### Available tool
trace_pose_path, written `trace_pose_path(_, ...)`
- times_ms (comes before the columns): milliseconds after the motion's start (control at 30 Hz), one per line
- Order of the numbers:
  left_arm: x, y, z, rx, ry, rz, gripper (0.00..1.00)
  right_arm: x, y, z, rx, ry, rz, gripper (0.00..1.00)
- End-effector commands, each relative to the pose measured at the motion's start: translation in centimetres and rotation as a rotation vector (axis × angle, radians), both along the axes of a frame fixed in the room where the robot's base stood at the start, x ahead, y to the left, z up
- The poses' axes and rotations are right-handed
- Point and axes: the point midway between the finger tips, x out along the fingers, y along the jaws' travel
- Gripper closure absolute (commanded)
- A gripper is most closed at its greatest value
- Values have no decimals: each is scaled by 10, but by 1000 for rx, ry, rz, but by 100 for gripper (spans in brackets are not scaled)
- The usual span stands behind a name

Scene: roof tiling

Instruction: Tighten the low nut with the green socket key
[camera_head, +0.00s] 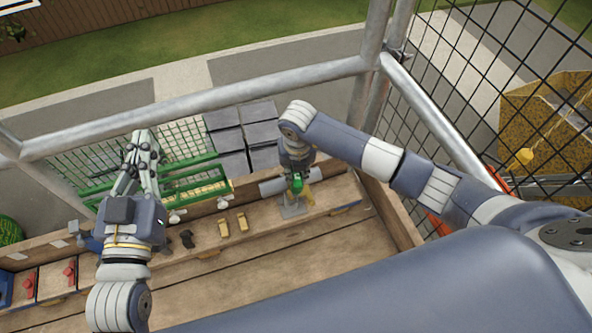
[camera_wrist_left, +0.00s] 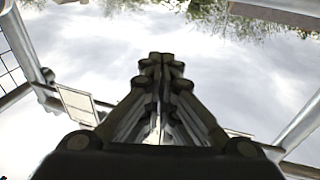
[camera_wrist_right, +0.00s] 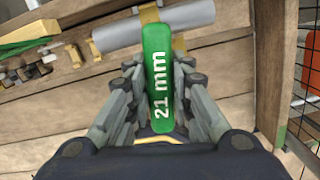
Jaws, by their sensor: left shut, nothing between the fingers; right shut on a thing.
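The green socket key, marked "21 mm", shows its handle (camera_wrist_right: 158,80) in the right wrist view. My right gripper (camera_wrist_right: 159,68) is shut on that handle, with a finger on either side. In the head view the green key (camera_head: 297,185) is under my right wrist, above a small grey plate (camera_head: 292,208) on the wooden deck. The key's socket end and the low nut cannot be made out. My left gripper (camera_head: 142,140) is shut and empty, raised at the left. Its closed fingertips (camera_wrist_left: 163,62) show against the sky in the left wrist view.
A grey cylinder (camera_wrist_right: 150,29) lies beside the key. Green rails (camera_head: 180,182), yellow blocks (camera_head: 224,228) and dark tiles (camera_head: 230,140) are left of it. Red-handled things (camera_head: 69,271) sit in trays at lower left. Metal scaffold tubes (camera_head: 200,104) and mesh (camera_head: 450,110) bound the platform.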

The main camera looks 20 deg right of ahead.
Motion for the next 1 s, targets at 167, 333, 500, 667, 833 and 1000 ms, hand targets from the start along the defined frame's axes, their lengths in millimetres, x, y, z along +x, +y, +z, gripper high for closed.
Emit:
trace_pose_path(167, 0, 1, -9, 13, 48, 2, 100, 0, 0, 4, 1, -1, 0, 100)
trace_pose_path(333, 0, 2, -18, 24, 92, 5, 100, 1, 0, 6, 1, -1, 0, 100)
trace_pose_path(500, -1, 4, -29, 35, 139, 7, 100, 0, 0, 8, 0, -1, 0, 100)
trace_pose_path(667, -3, 5, -39, 46, 182, 10, 100, 1, 0, 10, 1, -1, 0, 100)
trace_pose_path(833, -4, 8, -47, 56, 222, 15, 100, 0, 0, 12, 1, -1, 0, 100)
trace_pose_path(1000, -5, 10, -53, 67, 257, 20, 100, 1, 0, 14, 1, -1, 0, 100)
